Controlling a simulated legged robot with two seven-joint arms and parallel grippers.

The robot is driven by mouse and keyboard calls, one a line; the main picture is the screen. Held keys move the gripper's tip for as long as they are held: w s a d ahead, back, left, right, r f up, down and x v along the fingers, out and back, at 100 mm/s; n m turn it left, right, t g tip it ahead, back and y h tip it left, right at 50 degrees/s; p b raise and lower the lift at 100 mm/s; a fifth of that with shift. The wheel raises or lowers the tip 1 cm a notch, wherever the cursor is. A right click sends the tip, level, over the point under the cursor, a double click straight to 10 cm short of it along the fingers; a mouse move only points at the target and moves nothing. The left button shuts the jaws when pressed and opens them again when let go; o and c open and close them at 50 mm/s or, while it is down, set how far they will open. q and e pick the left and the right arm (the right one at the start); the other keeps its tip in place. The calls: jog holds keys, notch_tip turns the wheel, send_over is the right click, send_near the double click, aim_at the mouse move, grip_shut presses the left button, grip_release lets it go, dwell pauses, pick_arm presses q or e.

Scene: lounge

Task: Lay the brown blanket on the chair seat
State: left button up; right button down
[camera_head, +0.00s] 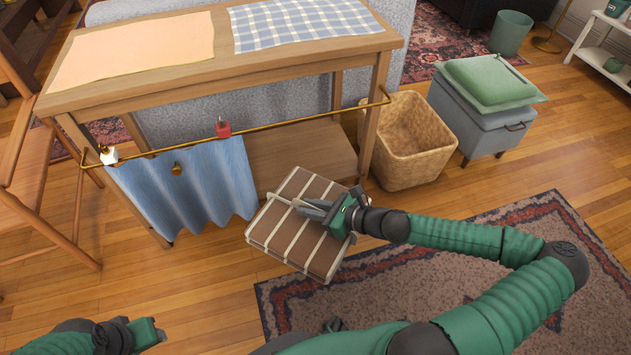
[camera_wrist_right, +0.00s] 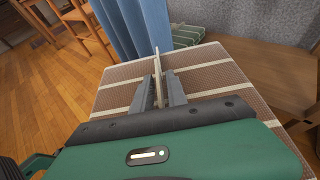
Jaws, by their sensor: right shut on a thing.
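The brown blanket (camera_head: 292,239) is a folded, flat block with cream stripes in the middle of the head view, in front of the wooden table. My right gripper (camera_head: 312,208) is shut on its upper part; the wrist view shows both fingers (camera_wrist_right: 160,90) pinching a raised cream edge of the blanket (camera_wrist_right: 213,74). The blanket appears to hang above the floor, slightly tilted.
The wooden table (camera_head: 325,62) carries a brass rail (camera_head: 290,119) with a hanging blue cloth (camera_head: 186,184). A wicker basket (camera_head: 408,143) and a grey ottoman (camera_head: 480,113) stand right of it. A patterned rug (camera_head: 480,262) lies in front. Bare floor lies left.

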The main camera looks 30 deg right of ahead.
jog(key=s+a+r+n+g+y, duration=0.1)
jog(key=s+a, duration=0.1)
jog(key=s+a+r+n+g+y, duration=0.1)
jog(key=s+a+n+y, duration=0.1)
jog(key=s+a+r+n+g+y, duration=0.1)
jog(key=s+a+r+n+g, duration=0.1)
jog(key=shift+s+a+y, duration=0.2)
jog(key=shift+y, duration=0.1)
